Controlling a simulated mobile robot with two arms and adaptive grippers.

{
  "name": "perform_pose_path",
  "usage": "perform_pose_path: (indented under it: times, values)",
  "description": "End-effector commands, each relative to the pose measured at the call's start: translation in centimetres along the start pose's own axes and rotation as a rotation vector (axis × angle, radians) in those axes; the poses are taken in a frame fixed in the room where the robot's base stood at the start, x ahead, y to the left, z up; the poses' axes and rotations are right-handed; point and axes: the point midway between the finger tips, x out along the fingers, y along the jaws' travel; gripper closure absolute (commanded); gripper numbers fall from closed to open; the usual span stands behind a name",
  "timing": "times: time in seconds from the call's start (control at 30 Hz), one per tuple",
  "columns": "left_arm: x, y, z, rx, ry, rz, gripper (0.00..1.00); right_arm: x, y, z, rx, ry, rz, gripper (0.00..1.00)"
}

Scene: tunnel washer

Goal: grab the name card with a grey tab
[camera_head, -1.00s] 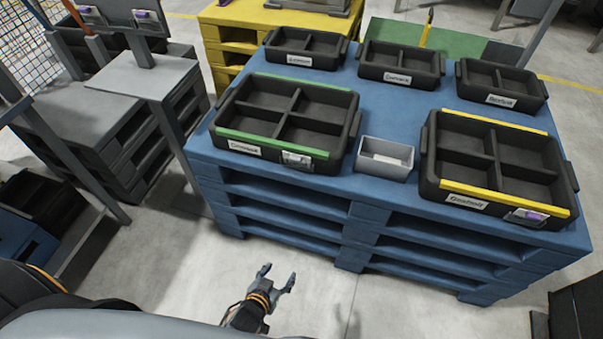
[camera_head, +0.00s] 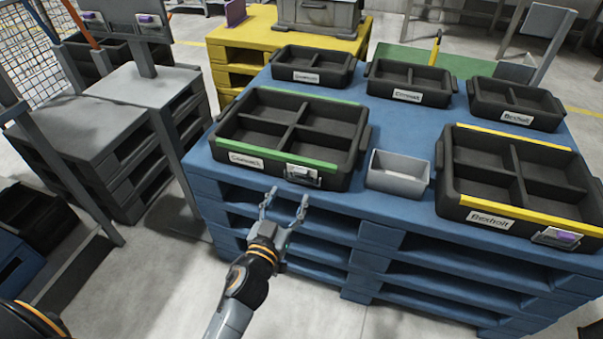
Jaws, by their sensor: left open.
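A name card with a grey tab (camera_head: 303,174) sits in a clear holder on the front face of the green-edged black tray (camera_head: 331,153), right of its white label. A similar card with a purple tab (camera_head: 557,237) is on the front of the yellow-edged black tray (camera_head: 448,165). My left gripper (camera_head: 286,196) is open and empty. Its fingers point up toward the grey-tabbed card, just in front of and below it, apart from it. My right gripper is out of view.
The trays stand on a blue pallet stack (camera_head: 385,212). A small grey bin (camera_head: 397,174) lies between the two front trays. Several smaller black trays line the back. A grey stand (camera_head: 130,93) is to the left.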

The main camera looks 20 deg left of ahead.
Motion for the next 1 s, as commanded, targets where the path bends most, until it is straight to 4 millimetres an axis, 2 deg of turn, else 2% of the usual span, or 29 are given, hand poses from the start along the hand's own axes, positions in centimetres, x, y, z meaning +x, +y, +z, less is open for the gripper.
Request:
perform_pose_path:
  times: [0.03, 0.27, 0.5, 0.6, 0.87, 0.97, 1.0]
  values:
    - [0.7, 0.0, 0.0, 0.003, 0.001, 0.001, 0.40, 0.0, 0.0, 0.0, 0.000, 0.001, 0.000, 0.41]
    - [2.1, 0.1, -0.1, 0.002, 0.000, 0.001, 0.40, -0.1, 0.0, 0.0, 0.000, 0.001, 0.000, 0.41]
    - [5.5, 0.2, -0.6, 0.003, 0.001, 0.001, 0.40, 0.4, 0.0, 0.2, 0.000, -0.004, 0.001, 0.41]
    - [6.4, 0.2, -0.6, 0.002, 0.000, 0.000, 0.40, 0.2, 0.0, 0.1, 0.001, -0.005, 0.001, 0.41]
    - [6.7, 0.2, -0.5, 0.001, -0.002, 0.000, 0.40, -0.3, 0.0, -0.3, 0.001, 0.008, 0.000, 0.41]
    - [6.7, 0.2, -0.5, 0.001, -0.002, 0.000, 0.56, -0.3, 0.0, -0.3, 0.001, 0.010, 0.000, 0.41]
    - [6.7, 0.2, -0.5, 0.001, -0.002, 0.000, 0.64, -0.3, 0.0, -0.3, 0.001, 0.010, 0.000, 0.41]
